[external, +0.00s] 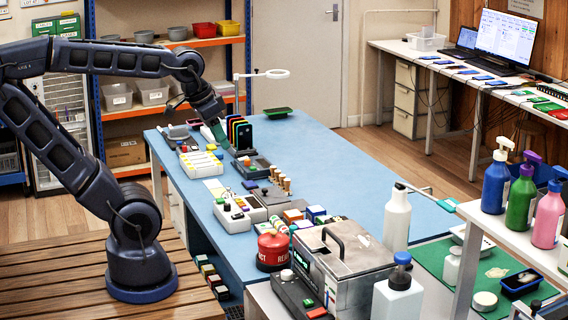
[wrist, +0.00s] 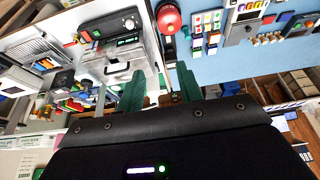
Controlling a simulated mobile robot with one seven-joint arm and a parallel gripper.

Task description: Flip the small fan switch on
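My gripper (external: 221,136) is at the far left part of the blue bench, pointing down beside a row of coloured upright slabs. In the wrist view its two green fingers (wrist: 160,90) stand apart with nothing visible between them. I cannot pick out a small fan or its switch for sure. A dark control box (external: 299,297) with a pale knob, a green button and a red button stands at the bench's near end, far from my gripper. It also shows in the wrist view (wrist: 112,29). Whether its controls belong to a fan cannot be told.
A metal case (external: 345,262) with a handle and a red canister (external: 272,251) stand by the control box. Small parts and a white tray (external: 201,164) line the bench's left side. A white bottle (external: 397,218) stands upright at right. The blue bench's middle (external: 330,165) is clear.

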